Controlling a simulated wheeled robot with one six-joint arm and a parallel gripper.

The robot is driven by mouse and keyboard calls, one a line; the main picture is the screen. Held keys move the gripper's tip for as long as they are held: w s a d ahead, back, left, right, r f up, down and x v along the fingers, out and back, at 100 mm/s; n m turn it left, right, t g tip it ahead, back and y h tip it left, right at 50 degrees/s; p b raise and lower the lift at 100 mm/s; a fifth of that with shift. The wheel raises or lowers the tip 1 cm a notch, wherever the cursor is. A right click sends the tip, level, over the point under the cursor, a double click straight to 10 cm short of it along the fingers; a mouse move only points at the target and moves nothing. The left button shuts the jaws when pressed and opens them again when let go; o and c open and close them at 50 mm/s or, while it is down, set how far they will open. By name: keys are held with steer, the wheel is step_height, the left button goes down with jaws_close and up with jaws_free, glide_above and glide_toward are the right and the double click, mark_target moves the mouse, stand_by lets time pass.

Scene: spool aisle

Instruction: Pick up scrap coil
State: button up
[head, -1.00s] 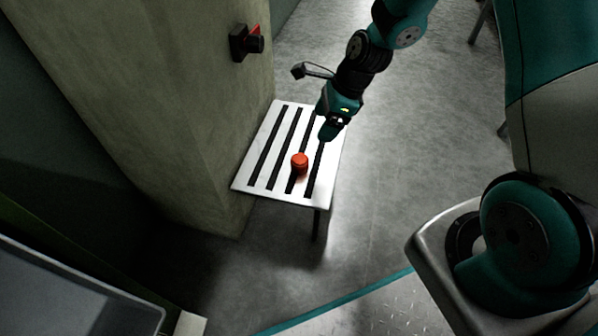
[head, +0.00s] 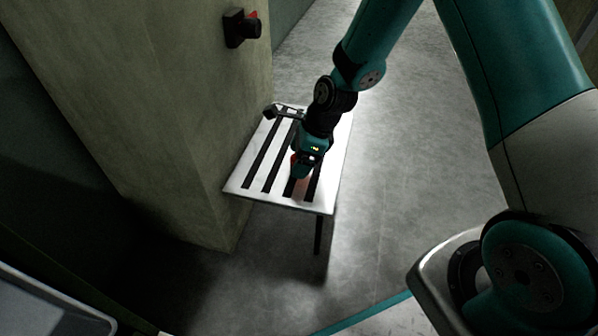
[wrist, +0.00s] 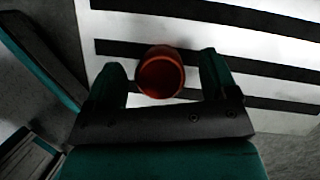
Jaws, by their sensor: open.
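The scrap coil is a small red-orange round piece (wrist: 161,73) on a white slatted table (head: 240,184). In the wrist view it sits between the two fingers of my gripper (wrist: 163,80), with a gap on each side, wider on the right. My gripper is open and holds nothing. In the head view my gripper (head: 301,172) is over the front part of the table and hides most of the coil, leaving a red sliver (head: 293,164) at its left edge.
A pale pillar (head: 170,110) stands directly left of the table, with a black and red switch (head: 241,28) on its face. Grey floor (head: 400,160) lies open to the right of the table. Dark slots run along the tabletop.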

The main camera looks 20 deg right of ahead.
steer(key=shift+b+x, duration=0.3)
steer(key=shift+x, duration=0.75)
steer(key=shift+d, duration=0.1)
steer(key=c, duration=1)
steer(key=shift+c, duration=0.2)
steer(key=shift+r, duration=0.2)
